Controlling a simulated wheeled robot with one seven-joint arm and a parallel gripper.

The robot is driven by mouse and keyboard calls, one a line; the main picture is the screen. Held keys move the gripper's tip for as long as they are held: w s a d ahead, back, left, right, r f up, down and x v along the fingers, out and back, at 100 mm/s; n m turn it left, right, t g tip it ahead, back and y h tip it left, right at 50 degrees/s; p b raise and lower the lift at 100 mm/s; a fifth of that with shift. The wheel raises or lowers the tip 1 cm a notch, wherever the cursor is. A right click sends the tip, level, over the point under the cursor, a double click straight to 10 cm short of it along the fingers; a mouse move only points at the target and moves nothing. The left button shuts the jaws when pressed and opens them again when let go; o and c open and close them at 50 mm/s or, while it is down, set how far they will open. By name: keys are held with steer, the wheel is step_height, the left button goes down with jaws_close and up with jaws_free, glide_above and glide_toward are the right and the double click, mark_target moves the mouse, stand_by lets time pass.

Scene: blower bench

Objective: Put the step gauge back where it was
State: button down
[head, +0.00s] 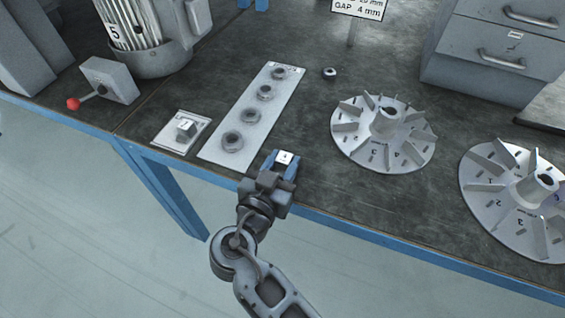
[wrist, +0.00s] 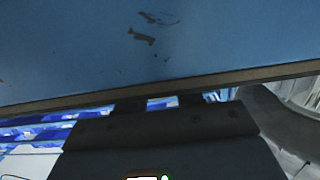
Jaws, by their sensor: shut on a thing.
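My gripper (head: 281,164) is at the bench's front edge, its blue fingers shut on a small block with a white marked face (head: 286,157). This block appears to be the step gauge; most of it is hidden between the fingers. A white plate (head: 164,140) lies to the left, with a small grey block (head: 186,130) with a marked white face on it. In the wrist view the dark gripper body (wrist: 170,140) shows, but the held block cannot be made out clearly.
A pale strip with several dark rings (head: 216,155) lies left of my gripper. Two finned impellers (head: 384,157) (head: 480,205) lie to the right. A loose nut (head: 329,73), a grey motor (head: 150,50), a red-knobbed lever box (head: 112,80) and drawers (head: 470,70) stand further back. The blue bench edge (head: 400,242) is close.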

steer(key=c, duration=0.7)
jaws_free()
